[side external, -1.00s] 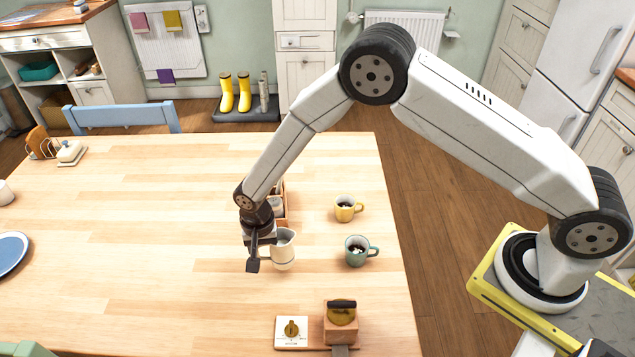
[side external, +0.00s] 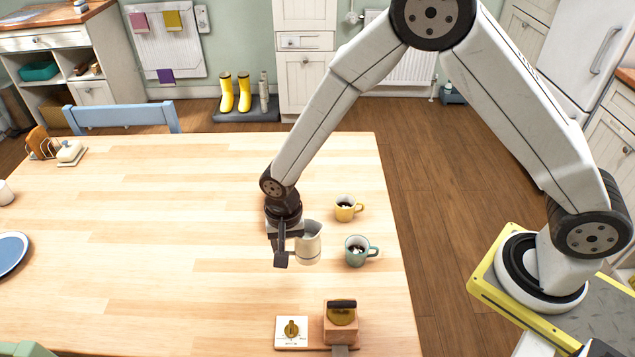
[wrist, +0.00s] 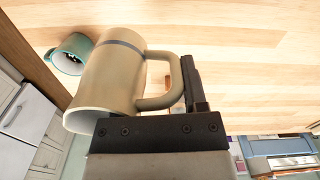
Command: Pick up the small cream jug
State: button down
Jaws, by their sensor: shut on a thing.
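The small cream jug (side external: 310,245) is in my gripper (side external: 284,257), over the right part of the table and just left of the teal mug. It looks upright and appears to be off the table. In the wrist view the jug (wrist: 108,82) shows its cream body, a grey-blue band and its handle. A dark finger of my gripper (wrist: 190,85) is at the handle, and the jaws are shut on the jug. The exact contact at the handle is partly hidden.
The table's middle (side external: 150,235) is clear.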

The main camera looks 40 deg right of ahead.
jog(key=s+d+r, duration=0.2)
jog(key=s+r, duration=0.1)
jog(key=s, duration=0.3)
jog(key=shift+s, duration=0.15)
dwell(0.4)
jog(key=shift+d, duration=0.15)
dwell(0.8)
